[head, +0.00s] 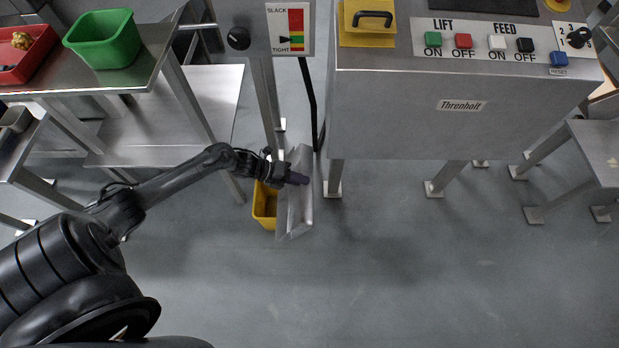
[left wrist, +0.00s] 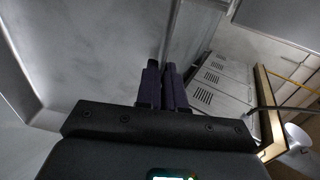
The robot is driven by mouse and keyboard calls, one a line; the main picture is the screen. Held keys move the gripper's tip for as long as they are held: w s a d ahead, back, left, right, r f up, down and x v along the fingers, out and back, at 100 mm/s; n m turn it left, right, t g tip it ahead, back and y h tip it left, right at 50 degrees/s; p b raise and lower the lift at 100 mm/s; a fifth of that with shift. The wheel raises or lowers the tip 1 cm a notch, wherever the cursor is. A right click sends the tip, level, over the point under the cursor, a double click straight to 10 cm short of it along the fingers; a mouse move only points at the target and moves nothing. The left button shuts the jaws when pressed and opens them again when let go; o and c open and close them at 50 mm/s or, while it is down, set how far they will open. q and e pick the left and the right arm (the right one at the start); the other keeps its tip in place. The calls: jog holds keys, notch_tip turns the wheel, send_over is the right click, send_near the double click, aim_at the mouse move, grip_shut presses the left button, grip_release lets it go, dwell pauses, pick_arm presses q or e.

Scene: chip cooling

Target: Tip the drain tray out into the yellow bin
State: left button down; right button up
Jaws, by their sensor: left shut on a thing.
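The drain tray (head: 299,213) is a long grey metal tray. In the head view it hangs beside the yellow bin (head: 264,207), overlapping its right edge, and looks tilted. I cannot tell whether it touches the bin. My left gripper (head: 302,180) is shut on the tray at its upper middle part. In the left wrist view the gripper's two dark fingers (left wrist: 163,90) are close together, and the tray's pale metal surface (left wrist: 90,55) fills the upper left. My right gripper is out of view.
A steel machine (head: 450,115) with buttons stands to the right, its legs near the tray. A steel table (head: 120,72) at the left holds a green bin (head: 105,40) and a red tray (head: 30,60). The floor in front is clear.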

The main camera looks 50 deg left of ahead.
pick_arm(q)
jog(key=shift+d+g+y, duration=0.1)
jog(key=shift+g+y, duration=0.2)
jog(key=shift+w+d+f+g+y+p, duration=0.1)
jog(key=shift+w+d+g+y+p, duration=0.2)
jog(key=shift+w+d+p, duration=0.15)
jog(key=w+d+f+g+y+p, duration=0.2)
jog(key=w+d+g+y, duration=0.3)
jog(key=shift+w+f+g+y, duration=0.15)
jog(key=shift+f+g+y, duration=0.15)
jog(key=shift+f+g, duration=0.1)
jog(key=shift+r, duration=0.1)
dwell(0.5)
